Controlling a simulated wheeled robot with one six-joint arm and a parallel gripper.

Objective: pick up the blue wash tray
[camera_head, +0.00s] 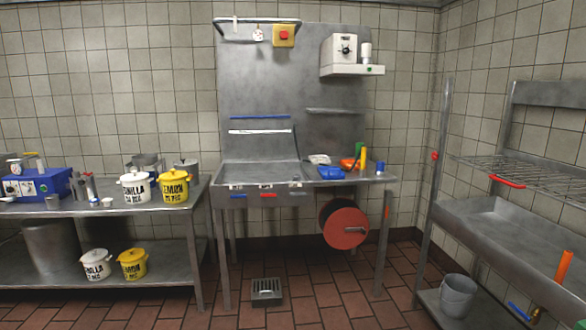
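A small blue item that looks like a shallow tray (331,173) sits on the metal work table (225,173) in the middle, right of centre. It is too small to tell whether anything lies in it. My gripper is not in view, and no part of my arm shows near the tray.
White and orange items (348,164) and a small blue cup (380,167) stand close around the tray. A red hose reel (344,225) hangs under the table. A floor drain (267,291) lies in front. Metal racks stand left and right, one with a bucket (457,295).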

